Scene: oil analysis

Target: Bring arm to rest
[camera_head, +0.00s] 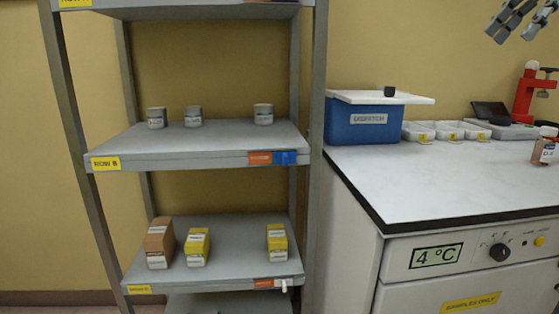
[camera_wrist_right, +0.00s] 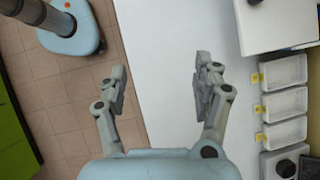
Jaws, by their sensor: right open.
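My right gripper (camera_head: 516,22) hangs at the top right corner of the head view, above the white counter (camera_head: 430,180). In the right wrist view my right gripper (camera_wrist_right: 160,78) is open, with its two fingers spread apart and nothing between them. Below the fingers in that view are the counter top (camera_wrist_right: 175,85) and part of the tiled floor (camera_wrist_right: 40,70). My left gripper does not show in either view.
A grey shelf rack (camera_head: 185,138) with tins and boxes stands left. On the counter are a blue dispatch box (camera_head: 362,125) with a white lid, white trays (camera_head: 450,129), a red device (camera_head: 525,92) and a small labelled bottle (camera_head: 543,150). The counter's front middle is clear.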

